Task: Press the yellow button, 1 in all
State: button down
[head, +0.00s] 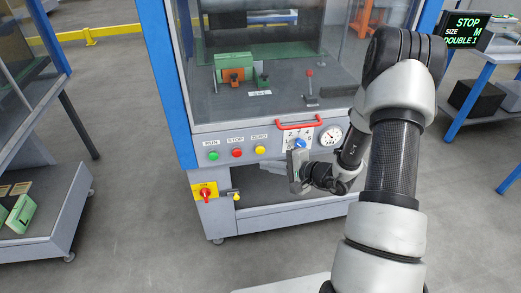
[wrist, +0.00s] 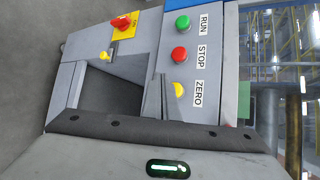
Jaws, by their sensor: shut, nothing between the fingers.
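The yellow button (head: 260,150) under the ZERO label is the rightmost of three buttons on the machine's front panel. In the wrist view my fingertips (wrist: 163,82) lie right beside the button. I cannot tell the gap between tips and panel.
The red STOP button (head: 237,153) and green RUN button (head: 213,155) sit to the left. A red rotary switch (head: 206,194) on a yellow plate and a yellow-tipped part (head: 236,197) are below. A red handle (head: 298,124), blue knob (head: 300,143) and gauge (head: 331,135) are to the right.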

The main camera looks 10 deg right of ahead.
aim_at(260, 150)
jog(key=shift+w+b, duration=0.6)
jog(key=shift+w, duration=1)
dwell(0.8)
jog(key=shift+w+b, duration=0.4)
jog(key=shift+b, duration=0.05)
jog(key=shift+w+b, duration=0.3)
jog(key=shift+w, duration=0.15)
dwell(0.5)
jog(key=shift+s, duration=0.15)
dwell(0.3)
jog(key=shift+s+b, duration=0.4)
jog(key=shift+s, duration=0.35)
